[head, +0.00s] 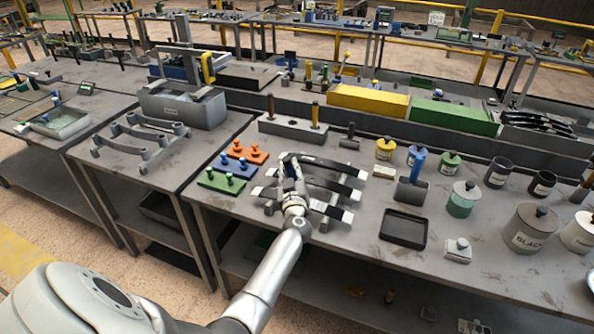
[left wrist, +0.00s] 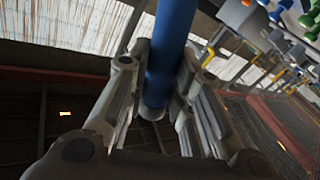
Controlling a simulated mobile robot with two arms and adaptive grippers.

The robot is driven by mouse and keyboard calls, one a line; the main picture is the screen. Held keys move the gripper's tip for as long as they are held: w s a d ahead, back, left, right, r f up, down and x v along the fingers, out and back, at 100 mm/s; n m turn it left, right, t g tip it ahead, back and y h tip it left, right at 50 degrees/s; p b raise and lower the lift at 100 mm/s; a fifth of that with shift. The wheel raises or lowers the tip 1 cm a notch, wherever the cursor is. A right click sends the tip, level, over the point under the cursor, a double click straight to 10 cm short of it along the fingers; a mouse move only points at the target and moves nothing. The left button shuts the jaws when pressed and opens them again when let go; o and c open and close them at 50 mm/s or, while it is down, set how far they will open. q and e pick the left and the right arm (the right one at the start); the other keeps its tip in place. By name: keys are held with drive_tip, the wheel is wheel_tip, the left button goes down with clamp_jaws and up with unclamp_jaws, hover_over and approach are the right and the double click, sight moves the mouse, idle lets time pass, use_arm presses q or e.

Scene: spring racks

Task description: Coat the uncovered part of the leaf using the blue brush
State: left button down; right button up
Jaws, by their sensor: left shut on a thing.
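My left gripper (head: 293,168) is over the left part of a rack of leaves on the middle table. In the left wrist view the gripper (left wrist: 158,100) is shut on the blue brush (left wrist: 172,45), around its handle. The brush's bristles are hidden in both views. The leaves are long dark strips with pale ends: a back leaf (head: 335,165), a middle leaf (head: 335,187) and a front leaf (head: 325,209). My gripper and wrist hide part of them. I cannot tell whether the brush touches a leaf. My right gripper is not in view.
A grey holder (head: 411,190) with a blue upright piece stands right of the leaves, behind a black tray (head: 403,228). Several lidded pots, including a black-labelled one (head: 530,230), fill the right side. Orange (head: 244,152) and green (head: 220,181) knobbed blocks sit to the left.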

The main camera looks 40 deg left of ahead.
sight(291, 162)
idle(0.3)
use_arm(q)
drive_tip(key=shift+r, duration=0.1)
wheel_tip(291, 162, up, 3)
drive_tip(key=p, duration=0.3)
drive_tip(key=shift+p, duration=0.4)
drive_tip(key=shift+d+r+p, duration=0.15)
drive_tip(key=shift+r+p, duration=0.4)
drive_tip(key=shift+r, duration=0.9)
drive_tip(key=shift+w+r, duration=0.1)
drive_tip(key=shift+r, duration=0.6)
drive_tip(key=shift+d+r, duration=0.1)
drive_tip(key=shift+r, duration=0.6)
